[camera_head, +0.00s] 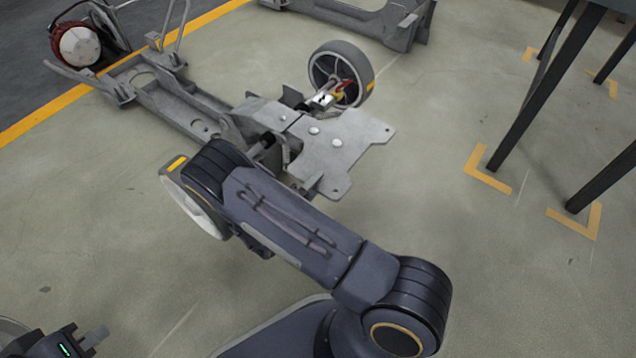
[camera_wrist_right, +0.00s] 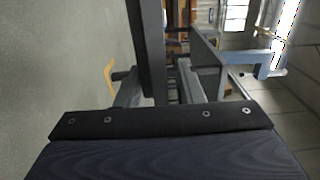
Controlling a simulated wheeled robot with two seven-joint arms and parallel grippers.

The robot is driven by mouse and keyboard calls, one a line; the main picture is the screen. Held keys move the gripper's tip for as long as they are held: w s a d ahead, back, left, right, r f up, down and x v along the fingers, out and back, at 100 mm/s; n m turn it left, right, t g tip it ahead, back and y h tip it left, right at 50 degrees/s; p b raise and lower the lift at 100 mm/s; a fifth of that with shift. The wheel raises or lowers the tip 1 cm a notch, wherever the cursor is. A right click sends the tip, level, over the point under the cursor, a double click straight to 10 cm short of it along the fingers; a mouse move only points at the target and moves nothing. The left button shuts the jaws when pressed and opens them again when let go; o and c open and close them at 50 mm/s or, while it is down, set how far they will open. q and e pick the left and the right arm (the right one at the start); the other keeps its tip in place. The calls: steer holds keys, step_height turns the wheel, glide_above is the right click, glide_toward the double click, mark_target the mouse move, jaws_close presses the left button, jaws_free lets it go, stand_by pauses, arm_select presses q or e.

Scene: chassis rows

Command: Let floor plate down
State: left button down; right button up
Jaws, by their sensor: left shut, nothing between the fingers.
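A grey flat plate (camera_head: 340,148) with round bolt heads, which looks like the floor plate, lies roughly level at the near end of the chassis (camera_head: 172,106). I cannot tell whether it rests fully on the frame. My right arm reaches up from the bottom and covers the chassis's near left corner. Its gripper is hidden in the head view. In the right wrist view my right gripper (camera_wrist_right: 160,88) shows two grey fingers apart, with a dark upright bar behind them. My left gripper (camera_head: 95,338) is shut and empty at the bottom left, well away from the chassis.
Another wheel (camera_head: 190,205) is partly behind my right arm. A second chassis (camera_head: 365,20) lies at the back. Black table legs (camera_head: 545,85) stand right; floor between is clear.

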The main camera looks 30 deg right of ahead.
steer(key=shift+x, duration=0.85)
jaws_close()
